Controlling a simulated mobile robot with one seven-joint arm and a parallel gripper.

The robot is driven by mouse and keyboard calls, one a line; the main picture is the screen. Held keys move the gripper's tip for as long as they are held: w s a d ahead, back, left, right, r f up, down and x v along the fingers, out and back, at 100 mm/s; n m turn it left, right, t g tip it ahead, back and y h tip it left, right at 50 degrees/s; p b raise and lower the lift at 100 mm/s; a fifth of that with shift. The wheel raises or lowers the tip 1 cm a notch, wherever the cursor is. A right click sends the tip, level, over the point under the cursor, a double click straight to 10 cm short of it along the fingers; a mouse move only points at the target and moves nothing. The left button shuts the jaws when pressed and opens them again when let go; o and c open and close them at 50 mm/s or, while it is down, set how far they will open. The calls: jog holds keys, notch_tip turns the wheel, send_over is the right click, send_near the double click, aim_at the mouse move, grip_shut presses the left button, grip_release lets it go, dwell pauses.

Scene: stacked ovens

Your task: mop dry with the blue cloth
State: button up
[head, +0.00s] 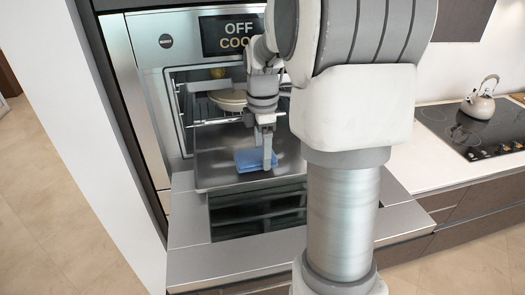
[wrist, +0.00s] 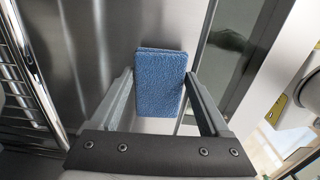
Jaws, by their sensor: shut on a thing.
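The blue cloth (head: 249,159) is a small folded rectangle with a textured surface. It is at a metal surface in front of the upper oven's opening in the head view. My gripper (head: 268,160) points down at the cloth's right side and is shut on it. In the wrist view the cloth (wrist: 160,85) lies between the two fingers of my gripper (wrist: 159,78), over brushed metal. I cannot tell whether the cloth touches the metal surface (head: 215,172). No liquid can be made out clearly.
The upper oven (head: 188,100) stands open, with wire racks and a pale dish (head: 230,99) inside. Below is a dark glass panel in a metal frame (head: 205,262). A white counter (head: 405,160) with a hob (head: 470,125) and kettle (head: 480,100) is at right.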

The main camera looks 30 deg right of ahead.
jog(key=shift+r+p, duration=1.6)
jog(key=shift+r, duration=0.95)
